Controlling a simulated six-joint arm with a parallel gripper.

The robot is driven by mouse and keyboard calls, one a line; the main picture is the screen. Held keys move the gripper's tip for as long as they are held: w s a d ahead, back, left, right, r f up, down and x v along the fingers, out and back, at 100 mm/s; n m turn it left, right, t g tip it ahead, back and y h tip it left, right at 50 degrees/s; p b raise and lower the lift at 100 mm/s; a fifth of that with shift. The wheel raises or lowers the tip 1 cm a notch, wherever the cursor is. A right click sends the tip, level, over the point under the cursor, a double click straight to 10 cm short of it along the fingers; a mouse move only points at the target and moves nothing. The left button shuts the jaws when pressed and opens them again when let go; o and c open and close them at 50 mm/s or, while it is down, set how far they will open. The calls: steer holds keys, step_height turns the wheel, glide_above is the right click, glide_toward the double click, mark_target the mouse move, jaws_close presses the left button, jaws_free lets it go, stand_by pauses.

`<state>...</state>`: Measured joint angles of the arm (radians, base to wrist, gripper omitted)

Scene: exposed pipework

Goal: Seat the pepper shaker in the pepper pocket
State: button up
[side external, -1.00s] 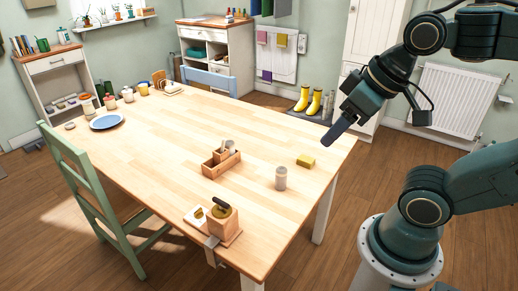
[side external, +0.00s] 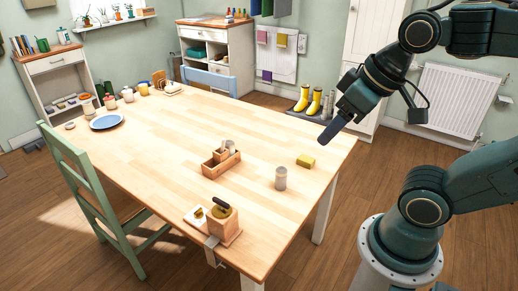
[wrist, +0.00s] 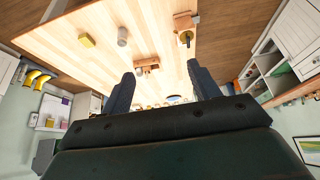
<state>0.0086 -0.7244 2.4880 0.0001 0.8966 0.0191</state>
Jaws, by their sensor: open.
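A grey, cylindrical shaker (side external: 281,178) stands upright on the table, apart from everything else; it also shows in the wrist view (wrist: 122,37). I take it for the pepper shaker, but no label is readable. A wooden caddy (side external: 222,164) with compartments stands left of it, also in the wrist view (wrist: 147,65). A pale shaker-like item (side external: 230,146) is in or behind its back part. I cannot tell which pocket is for pepper. My gripper (side external: 324,143) is in the air above the table's right side, away from the shaker. Its fingers (wrist: 160,70) are apart and empty.
A yellow sponge (side external: 306,160) lies near the shaker. A wooden box with a dark handle (side external: 222,214) stands at the table's front corner. A blue plate (side external: 107,121) and jars are at the far left. A green chair (side external: 95,185) stands alongside.

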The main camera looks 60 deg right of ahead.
steer(key=w+d+f+m+g, duration=0.1)
steer(key=w+d+m+g, duration=0.2)
steer(key=w, duration=0.4)
steer(key=m+g, duration=0.3)
steer(key=m, duration=0.9)
glide_above(281, 169)
step_height(281, 169, down, 18)
steer(key=shift+d+f, duration=0.1)
steer(key=shift+f, duration=4)
steer(key=shift+f, duration=2.55)
steer(key=shift+c, duration=0.2)
steer(key=c, duration=1)
